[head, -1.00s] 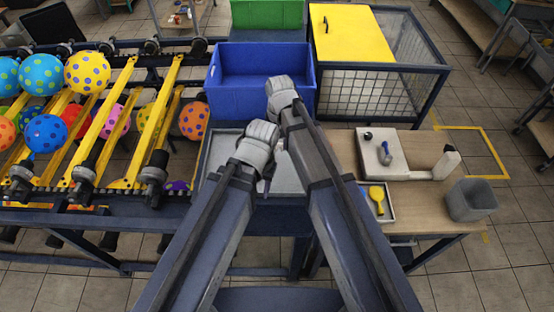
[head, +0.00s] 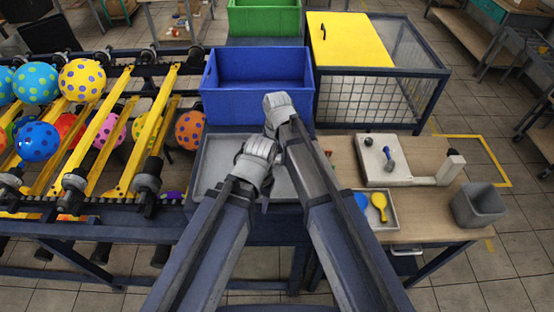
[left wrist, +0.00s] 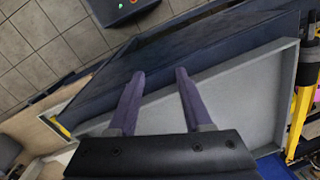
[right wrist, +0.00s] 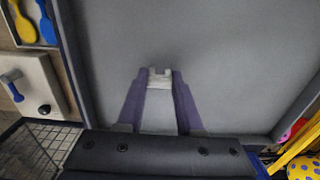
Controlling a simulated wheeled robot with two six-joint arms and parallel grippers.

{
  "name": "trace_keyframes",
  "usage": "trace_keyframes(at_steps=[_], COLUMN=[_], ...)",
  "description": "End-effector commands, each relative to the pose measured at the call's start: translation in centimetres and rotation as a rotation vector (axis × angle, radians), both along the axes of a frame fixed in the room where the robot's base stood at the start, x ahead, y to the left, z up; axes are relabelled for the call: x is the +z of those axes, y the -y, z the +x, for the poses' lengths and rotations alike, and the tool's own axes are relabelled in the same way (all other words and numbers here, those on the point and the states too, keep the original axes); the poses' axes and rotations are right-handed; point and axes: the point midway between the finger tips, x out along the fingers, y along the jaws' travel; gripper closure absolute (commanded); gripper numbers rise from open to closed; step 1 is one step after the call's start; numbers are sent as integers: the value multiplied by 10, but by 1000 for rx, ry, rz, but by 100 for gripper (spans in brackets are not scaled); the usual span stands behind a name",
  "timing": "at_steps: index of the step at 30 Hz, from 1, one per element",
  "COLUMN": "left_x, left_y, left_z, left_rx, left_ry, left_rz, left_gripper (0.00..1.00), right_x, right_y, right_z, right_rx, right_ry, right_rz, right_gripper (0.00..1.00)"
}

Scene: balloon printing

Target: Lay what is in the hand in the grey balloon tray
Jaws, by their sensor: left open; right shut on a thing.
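My right gripper (right wrist: 158,78) is shut on a small whitish thing (right wrist: 160,83), seen between its fingertips in the right wrist view. Its full shape cannot be told. Behind it is the bare floor of a large grey tray (right wrist: 215,55); the gap between them cannot be told. In the head view my right gripper (head: 270,130) is over this tray (head: 212,165) and hides its own fingertips. My left gripper (head: 265,198) is lower, by the tray's near side. In the left wrist view it (left wrist: 156,72) is open and empty, with the tray's rim (left wrist: 270,60) beyond.
A blue bin (head: 258,100) stands behind the large tray. Rollers with dotted balls (head: 82,80) are at left. On the wooden table (head: 420,228) at right are a small tray with a yellow (head: 378,203) and a blue piece, a white device (head: 405,178) and a grey bin (head: 478,205).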

Motion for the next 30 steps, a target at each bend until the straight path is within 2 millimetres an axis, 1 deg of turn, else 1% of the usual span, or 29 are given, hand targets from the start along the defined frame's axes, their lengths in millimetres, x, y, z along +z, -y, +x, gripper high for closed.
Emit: trace_keyframes(at_steps=[4, 5, 12, 23, 26, 30], left_x=[-5, -3, -3, 0, 6, 19], left_y=[0, 0, 0, 0, 0, 0], left_z=[0, 0, 0, 0, 0, 0], left_rx=[0, 0, 0, 0, 0, -1], left_ry=[0, 0, 0, 0, 0, -1], left_rz=[0, 0, 0, 0, 0, 0], left_gripper=[50, 50, 50, 50, 50, 50], right_x=[-5, -4, -3, 0, 6, 19], right_y=[0, 0, 0, 0, 0, 0], right_z=[0, 0, 0, 0, 0, 0], right_rx=[0, 0, 0, 0, 0, 0], right_ry=[0, 0, 0, 0, 0, 0], right_rz=[0, 0, 0, 0, 0, 0], right_gripper=[100, 61, 34, 34, 34, 34])
